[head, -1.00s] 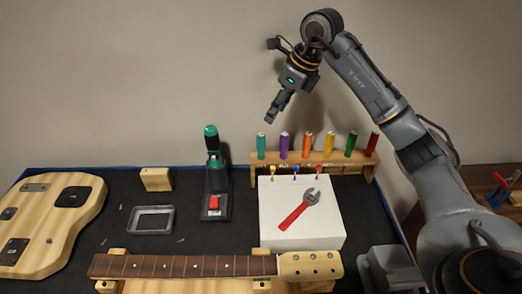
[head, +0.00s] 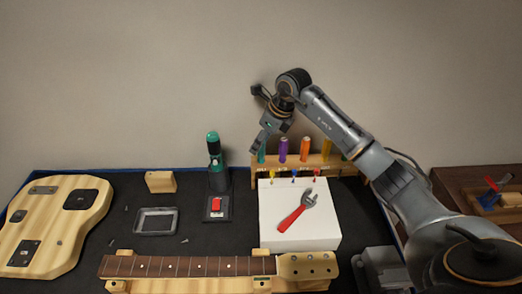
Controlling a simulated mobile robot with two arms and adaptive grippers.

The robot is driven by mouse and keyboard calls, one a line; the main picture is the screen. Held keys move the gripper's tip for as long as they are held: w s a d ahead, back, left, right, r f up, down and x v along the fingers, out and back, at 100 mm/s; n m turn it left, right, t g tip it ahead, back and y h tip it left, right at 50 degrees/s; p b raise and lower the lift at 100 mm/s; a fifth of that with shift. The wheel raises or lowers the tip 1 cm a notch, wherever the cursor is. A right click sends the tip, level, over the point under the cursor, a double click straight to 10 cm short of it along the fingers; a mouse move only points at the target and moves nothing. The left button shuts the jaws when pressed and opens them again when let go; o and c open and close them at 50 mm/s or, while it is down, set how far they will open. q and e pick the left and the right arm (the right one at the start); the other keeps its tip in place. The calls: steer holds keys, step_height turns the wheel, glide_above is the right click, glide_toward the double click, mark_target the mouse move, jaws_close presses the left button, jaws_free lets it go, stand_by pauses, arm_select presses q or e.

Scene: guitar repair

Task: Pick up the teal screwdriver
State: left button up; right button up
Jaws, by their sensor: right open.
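The teal screwdriver (head: 261,156) stands upright at the left end of the wooden rack (head: 346,169). Only the lower part of its handle shows, because my right gripper (head: 258,147) covers the top. The right gripper is open, pointing down at the handle; I cannot tell whether it touches it. My left gripper is not in view.
A purple (head: 283,148) and an orange screwdriver (head: 305,149) stand beside the teal one. My right arm hides part of the rack. A white box (head: 280,220) bearing a red-handled wrench (head: 297,212) is in front. A black-and-green tool (head: 213,150) stands left.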

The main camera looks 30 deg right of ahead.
jaws_close()
steer(key=shift+r, duration=0.1)
